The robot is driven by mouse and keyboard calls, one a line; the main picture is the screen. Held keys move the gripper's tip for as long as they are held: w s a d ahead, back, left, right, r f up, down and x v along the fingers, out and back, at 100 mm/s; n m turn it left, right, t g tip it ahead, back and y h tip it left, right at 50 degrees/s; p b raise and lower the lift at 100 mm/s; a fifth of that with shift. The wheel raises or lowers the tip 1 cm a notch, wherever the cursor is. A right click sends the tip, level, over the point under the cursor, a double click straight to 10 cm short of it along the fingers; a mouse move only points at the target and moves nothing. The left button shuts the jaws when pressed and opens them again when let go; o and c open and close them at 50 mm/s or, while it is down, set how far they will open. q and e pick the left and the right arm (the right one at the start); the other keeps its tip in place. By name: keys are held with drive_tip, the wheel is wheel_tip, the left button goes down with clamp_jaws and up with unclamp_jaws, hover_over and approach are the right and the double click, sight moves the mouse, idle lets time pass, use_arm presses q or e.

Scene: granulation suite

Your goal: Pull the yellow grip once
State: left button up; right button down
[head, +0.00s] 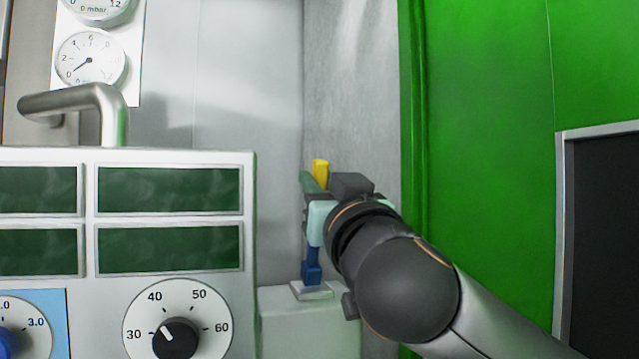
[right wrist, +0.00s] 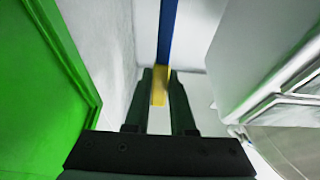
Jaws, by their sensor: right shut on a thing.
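The yellow grip (head: 320,173) shows as a short upright piece beside the back wall in the head view. Below it, a blue post (head: 312,266) stands on a small light base plate (head: 312,290). My right gripper (head: 309,183) is at the grip, and its wrist and arm hide part of the grip and post. In the right wrist view the yellow grip (right wrist: 158,93) lies between the two dark fingers of the gripper (right wrist: 160,76), which is shut on it. The blue post (right wrist: 167,32) runs on from the grip there. My left gripper is not in view.
A light control panel (head: 249,250) with dark green displays and dials stands left of the grip. A bent metal handle (head: 75,97) rises behind it. A green door or panel (head: 490,80) stands on the right. Round gauges (head: 90,60) hang at upper left.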

drive_tip(key=b+v, duration=0.2)
drive_tip(key=v, duration=0.1)
drive_tip(key=shift+f+b, duration=0.2)
drive_tip(key=shift+b, duration=0.1)
drive_tip(key=s+f+b, duration=0.2)
drive_tip(key=b, duration=0.1)
drive_tip(key=shift+s+d, duration=0.25)
drive_tip(key=shift+d, duration=0.1)
